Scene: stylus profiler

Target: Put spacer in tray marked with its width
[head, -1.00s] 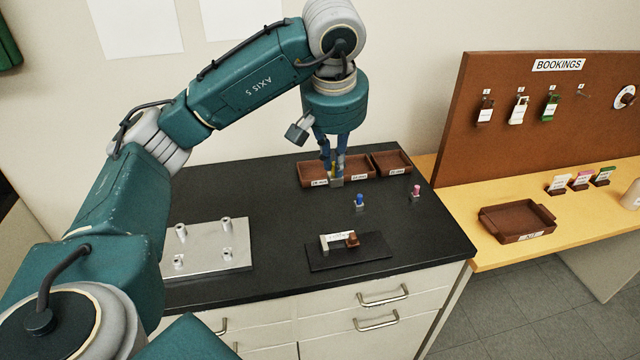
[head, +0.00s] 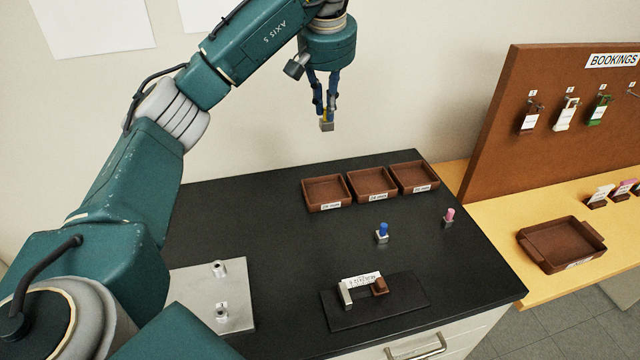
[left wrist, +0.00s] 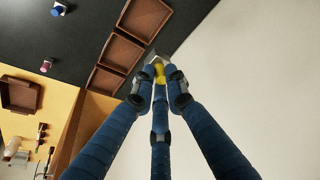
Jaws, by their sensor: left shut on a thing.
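My left gripper (head: 326,108) is shut on the yellow-knobbed spacer (head: 327,126), a grey block held in the air above the back of the black bench, against the wall. In the left wrist view the yellow knob (left wrist: 158,70) is between the fingertips. Three empty brown trays stand in a row below: left tray (head: 325,179), middle tray (head: 352,181), right tray (head: 414,164). Each has a white front label, too small to read surely. A blue-knobbed spacer (head: 382,239) and a pink-knobbed spacer (head: 447,223) stand on the bench. My right gripper is not in view.
A measuring gauge (head: 362,281) with a white scale and brown block sits on a black mat (head: 410,295). A silver plate (head: 240,310) with posts is at left. Another brown tray (head: 560,262) is on the yellow bench, below a bookings board (head: 500,165).

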